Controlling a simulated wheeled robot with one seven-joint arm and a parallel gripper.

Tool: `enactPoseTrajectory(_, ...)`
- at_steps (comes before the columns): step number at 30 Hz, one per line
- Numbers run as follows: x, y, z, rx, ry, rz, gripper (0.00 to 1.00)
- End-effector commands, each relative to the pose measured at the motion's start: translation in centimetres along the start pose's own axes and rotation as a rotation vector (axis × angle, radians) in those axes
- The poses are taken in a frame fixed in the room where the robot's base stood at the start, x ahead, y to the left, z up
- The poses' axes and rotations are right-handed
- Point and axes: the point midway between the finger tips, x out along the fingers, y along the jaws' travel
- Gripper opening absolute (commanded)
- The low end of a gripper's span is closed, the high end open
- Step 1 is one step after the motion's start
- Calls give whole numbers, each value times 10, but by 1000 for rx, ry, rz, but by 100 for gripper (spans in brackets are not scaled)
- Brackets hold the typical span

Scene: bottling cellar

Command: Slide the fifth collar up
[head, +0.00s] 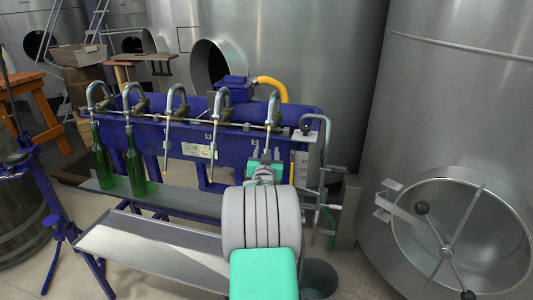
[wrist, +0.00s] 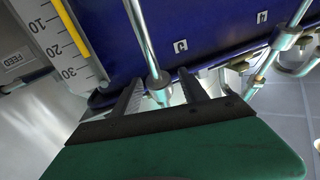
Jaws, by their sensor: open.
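The fifth filling spout (head: 273,108), rightmost on the blue filler, curves down in front of the beam. In the wrist view its thin metal tube (wrist: 145,40) runs down between my fingers to a wider metal piece (wrist: 158,82), which looks like its collar. My gripper (head: 265,160), with a green body, is at the lower part of this spout. It also shows in the wrist view (wrist: 161,92), with its two dark fingers apart, one each side of the tube. I cannot tell whether either finger touches it. The collar is hidden in the head view.
Two green bottles (head: 134,165) stand under the left spouts on a metal shelf (head: 180,198). A neighbouring spout's collar (wrist: 286,39) shows at the right in the wrist view. A scale plate (wrist: 62,42) is close by. A large tank (head: 455,95) stands at the right.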

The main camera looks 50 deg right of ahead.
Motion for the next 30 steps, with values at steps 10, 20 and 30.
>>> enactPoseTrajectory(10,0,0,0,0,0,-1,27)
enactPoseTrajectory(20,0,0,0,0,0,-1,0)
enactPoseTrajectory(30,0,0,0,0,0,-1,0)
